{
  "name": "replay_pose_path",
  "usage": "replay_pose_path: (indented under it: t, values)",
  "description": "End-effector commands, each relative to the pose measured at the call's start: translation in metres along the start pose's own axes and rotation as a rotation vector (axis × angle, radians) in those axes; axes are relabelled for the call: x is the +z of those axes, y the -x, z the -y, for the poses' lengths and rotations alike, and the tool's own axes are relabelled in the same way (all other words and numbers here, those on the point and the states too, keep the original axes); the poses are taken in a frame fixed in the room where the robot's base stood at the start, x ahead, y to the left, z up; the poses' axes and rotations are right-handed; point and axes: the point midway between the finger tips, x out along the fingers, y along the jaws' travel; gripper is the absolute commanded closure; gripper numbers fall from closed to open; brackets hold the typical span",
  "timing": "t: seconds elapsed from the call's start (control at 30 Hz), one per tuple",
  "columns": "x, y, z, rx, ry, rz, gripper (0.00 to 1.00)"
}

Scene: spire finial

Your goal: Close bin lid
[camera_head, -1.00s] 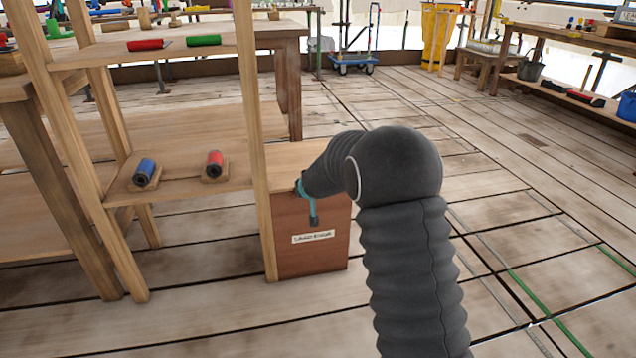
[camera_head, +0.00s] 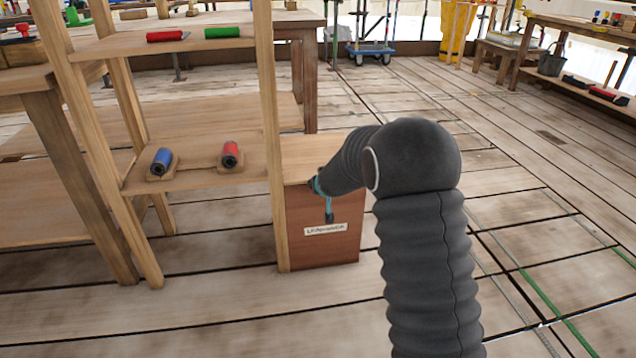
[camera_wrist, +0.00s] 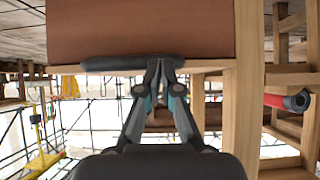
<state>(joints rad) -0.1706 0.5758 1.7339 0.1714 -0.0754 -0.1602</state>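The bin (camera_head: 345,247) is a reddish-brown box with a pale label (camera_head: 325,229) on its front. It stands on the floor at the right end of the wooden shelf. A light wooden panel (camera_head: 306,150) shows at its top; I cannot tell whether this is the lid or how far it is open. My gripper (camera_head: 329,217) points down in front of the bin's upper front. In the wrist view, my gripper's fingertips (camera_wrist: 160,66) are together beside a dark bar (camera_wrist: 115,63) along the edge of a brown panel (camera_wrist: 140,28). Nothing shows between them.
The shelf (camera_head: 195,178) with its upright post (camera_head: 269,120) stands directly left of the bin. A blue roller (camera_head: 161,161) and a red roller (camera_head: 230,154) lie on it. A blue trolley (camera_head: 370,50) stands far back. The plank floor right of my arm is clear.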

Motion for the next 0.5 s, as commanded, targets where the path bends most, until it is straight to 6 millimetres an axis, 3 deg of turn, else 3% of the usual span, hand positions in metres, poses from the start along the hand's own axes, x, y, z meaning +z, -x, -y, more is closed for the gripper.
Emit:
replay_pose_path:
  t: [0.2, 0.5]
  values:
    - [-0.030, 0.030, 0.002, 0.000, 0.003, -0.021, 1.00]
    - [0.020, 0.046, 0.003, -0.001, 0.003, -0.025, 1.00]
